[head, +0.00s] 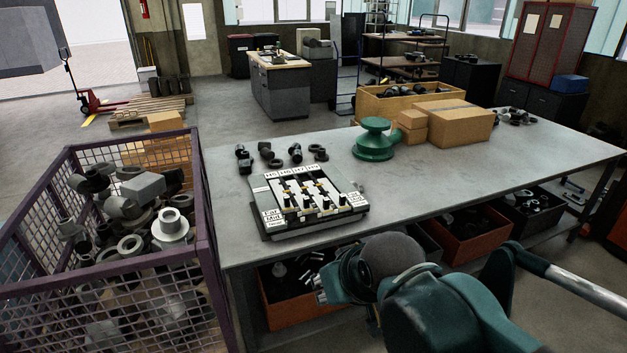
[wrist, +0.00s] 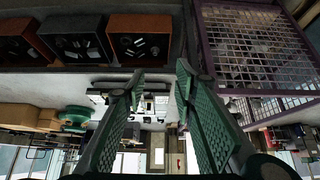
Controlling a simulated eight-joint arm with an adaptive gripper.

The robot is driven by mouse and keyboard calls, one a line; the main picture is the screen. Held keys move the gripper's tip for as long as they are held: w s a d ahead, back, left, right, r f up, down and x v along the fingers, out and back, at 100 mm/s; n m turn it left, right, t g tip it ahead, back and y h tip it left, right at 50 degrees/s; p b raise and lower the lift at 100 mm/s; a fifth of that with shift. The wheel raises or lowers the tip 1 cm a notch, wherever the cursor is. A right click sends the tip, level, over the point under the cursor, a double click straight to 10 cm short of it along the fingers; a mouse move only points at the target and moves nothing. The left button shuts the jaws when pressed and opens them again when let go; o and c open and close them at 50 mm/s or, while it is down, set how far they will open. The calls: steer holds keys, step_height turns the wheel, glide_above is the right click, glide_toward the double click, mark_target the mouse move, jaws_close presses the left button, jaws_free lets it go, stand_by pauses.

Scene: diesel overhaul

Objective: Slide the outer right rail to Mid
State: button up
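A slider panel (head: 263,228) with a white face stands near the table's front left. The panel shows partly between the fingers in the wrist view (wrist: 150,104). My gripper (wrist: 160,71) has its two green fingers apart with nothing between the tips. In the head view it is low in front of the table, apart from the panel.
The grey table (head: 420,185) also bears a green turbo-like part (head: 375,142), cardboard boxes (head: 455,122) and several dark fittings (head: 295,153) behind the panel. A purple mesh crate (head: 207,215) of metal parts stands left. Bins (head: 300,314) sit under the table.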

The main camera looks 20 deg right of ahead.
steer(key=w+d+r+g+p, duration=0.3)
steer(key=w+r, duration=0.5)
steer(key=w, duration=0.6)
steer(key=g+p, duration=0.4)
steer(key=p, duration=0.3)
glide_above(343, 195)
steer(key=f, duration=0.9)
steer(key=a+f, duration=0.1)
steer(key=f, duration=0.3)
steer(key=shift+s+f, duration=0.2)
steer(key=shift+f, duration=0.1)
steer(key=shift+w+d+f, duration=0.3)
steer(key=shift+d+f, duration=0.15)
steer(key=shift+f, duration=0.2)
steer(key=shift+f, duration=0.2)
steer(key=shift+f, duration=3.7)
steer(key=shift+c, duration=0.7)
